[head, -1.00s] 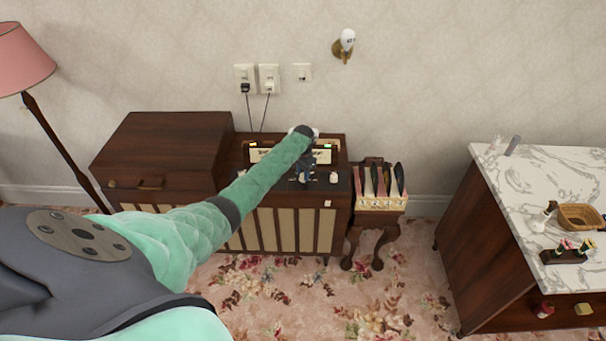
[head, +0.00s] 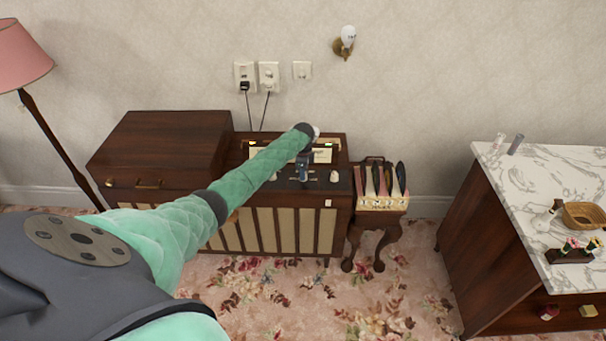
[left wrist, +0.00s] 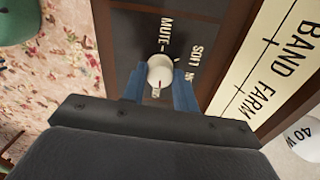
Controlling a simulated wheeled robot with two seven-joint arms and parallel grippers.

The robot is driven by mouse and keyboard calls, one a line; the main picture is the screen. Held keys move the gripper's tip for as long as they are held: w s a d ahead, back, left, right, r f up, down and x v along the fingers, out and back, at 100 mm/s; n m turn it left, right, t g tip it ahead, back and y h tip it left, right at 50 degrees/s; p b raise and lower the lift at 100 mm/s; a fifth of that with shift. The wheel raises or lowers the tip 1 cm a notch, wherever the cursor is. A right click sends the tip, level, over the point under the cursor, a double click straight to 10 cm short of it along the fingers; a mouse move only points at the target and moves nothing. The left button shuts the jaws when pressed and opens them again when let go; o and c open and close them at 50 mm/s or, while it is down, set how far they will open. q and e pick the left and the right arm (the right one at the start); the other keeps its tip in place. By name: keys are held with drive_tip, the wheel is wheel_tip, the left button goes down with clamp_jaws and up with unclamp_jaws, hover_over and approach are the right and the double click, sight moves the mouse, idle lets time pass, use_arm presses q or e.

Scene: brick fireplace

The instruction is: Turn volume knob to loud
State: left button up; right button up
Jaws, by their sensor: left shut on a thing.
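The radio cabinet (head: 338,204) is dark wood with pale slatted panels and stands against the wall. In the left wrist view the white volume knob (left wrist: 160,71) sits on its dark panel (left wrist: 135,45), by the printed words MUTE and SOFT. My left gripper (head: 303,178) reaches down to this panel. In the left wrist view the blue fingers of the left gripper (left wrist: 159,92) are shut on the knob, one at each side. A small mark shows on the knob's face. In the head view the gripper hides the knob. My right gripper is out of view.
Another white knob (head: 334,177) sits close right of the gripper. A record rack (head: 382,201) on a small stand is beside the cabinet. A marble-topped dresser (head: 540,210) stands at right, a pink lamp (head: 20,55) at left. Carpet between is clear.

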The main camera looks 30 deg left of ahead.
use_arm(q)
drive_tip(key=shift+w+m, duration=0.1)
drive_tip(key=shift+m, duration=0.3)
drive_tip(key=shift+r+m, duration=0.1)
drive_tip(key=shift+m, duration=0.3)
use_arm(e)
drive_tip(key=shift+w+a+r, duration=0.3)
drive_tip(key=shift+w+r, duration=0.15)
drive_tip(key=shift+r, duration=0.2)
use_arm(q)
drive_tip(key=o, duration=0.7)
drive_tip(key=shift+o, duration=1.4)
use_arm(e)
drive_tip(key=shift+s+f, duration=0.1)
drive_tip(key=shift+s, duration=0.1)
